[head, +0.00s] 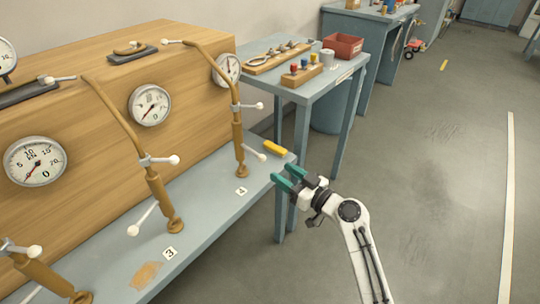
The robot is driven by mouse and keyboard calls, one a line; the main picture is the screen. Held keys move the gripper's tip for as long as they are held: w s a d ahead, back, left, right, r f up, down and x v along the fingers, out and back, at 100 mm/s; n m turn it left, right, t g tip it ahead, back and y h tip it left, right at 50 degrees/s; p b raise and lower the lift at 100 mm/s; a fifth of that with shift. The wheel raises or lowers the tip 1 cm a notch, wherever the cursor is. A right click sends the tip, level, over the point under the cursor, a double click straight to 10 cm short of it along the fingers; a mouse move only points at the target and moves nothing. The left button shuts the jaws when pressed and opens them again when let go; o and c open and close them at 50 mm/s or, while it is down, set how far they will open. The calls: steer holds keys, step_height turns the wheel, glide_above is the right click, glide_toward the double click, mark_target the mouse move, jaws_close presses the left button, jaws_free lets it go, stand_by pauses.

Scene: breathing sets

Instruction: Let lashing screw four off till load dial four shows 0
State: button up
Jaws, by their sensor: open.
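Lashing screw four (238,135) is a tan upright tube on the bench beside the label 4 (241,191). Another dial (151,105) sits to the left; I cannot tell for sure which is load dial four. My gripper (283,175) has green fingers, open and empty, right of the screw near the bench edge, apart from it.
Lashing screw three (158,190), with its label 3 (170,253), stands left on the same bench (200,240). A yellow block (274,148) lies between screw four and my gripper. A side table (318,92) with tools stands behind. The floor to the right is clear.

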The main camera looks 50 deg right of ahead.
mark_target(265, 160)
steer(key=w, duration=0.3)
steer(key=w+p, duration=0.1)
steer(key=w, duration=0.6)
steer(key=shift+w+d, duration=0.3)
steer(key=shift+w, duration=0.05)
jaws_close()
